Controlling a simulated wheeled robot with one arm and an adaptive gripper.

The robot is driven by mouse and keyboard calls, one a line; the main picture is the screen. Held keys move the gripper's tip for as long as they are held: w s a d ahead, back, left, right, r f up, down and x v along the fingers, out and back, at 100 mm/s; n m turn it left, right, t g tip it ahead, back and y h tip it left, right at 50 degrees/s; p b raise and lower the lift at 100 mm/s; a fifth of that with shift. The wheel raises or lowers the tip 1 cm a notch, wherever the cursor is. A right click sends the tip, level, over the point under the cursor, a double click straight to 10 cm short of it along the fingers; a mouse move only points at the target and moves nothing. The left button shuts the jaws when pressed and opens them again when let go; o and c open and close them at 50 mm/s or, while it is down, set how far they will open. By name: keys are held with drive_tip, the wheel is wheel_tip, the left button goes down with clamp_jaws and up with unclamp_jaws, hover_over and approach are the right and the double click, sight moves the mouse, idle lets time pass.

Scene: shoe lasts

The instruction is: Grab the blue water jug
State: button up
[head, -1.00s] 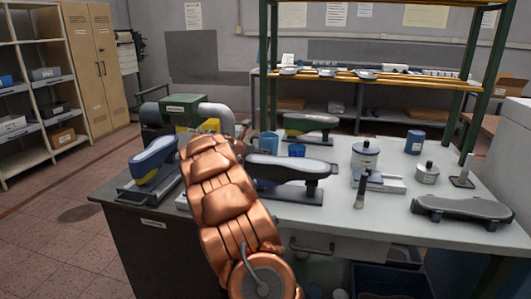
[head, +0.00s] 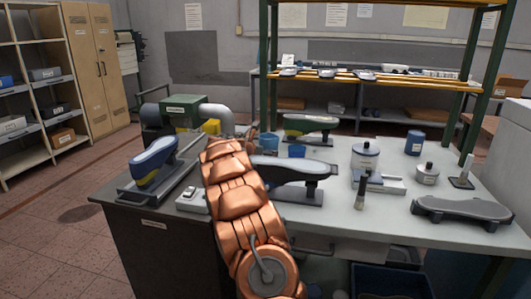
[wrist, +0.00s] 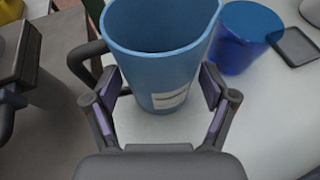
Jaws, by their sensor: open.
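The light blue water jug (wrist: 158,65) stands upright on the workbench, with a pale label low on its front and a dark handle on its left. My open gripper (wrist: 160,88) has one finger on each side of the jug's near part; I cannot tell whether they touch it. In the head view the jug (head: 268,141) shows just right of my arm's far end, where my gripper is mostly hidden. A darker blue cup (wrist: 240,40) stands close to the right of the jug and also shows in the head view (head: 297,151).
A shoe last on a stand (head: 290,175) sits in front of the jug, and another (head: 311,128) behind it. A green machine with a grey pipe (head: 186,112) is at the left. White tins, a brush and a blue canister (head: 415,142) stand on the right of the workbench (head: 350,225).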

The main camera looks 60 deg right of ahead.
drive_tip(key=c, duration=1.1)
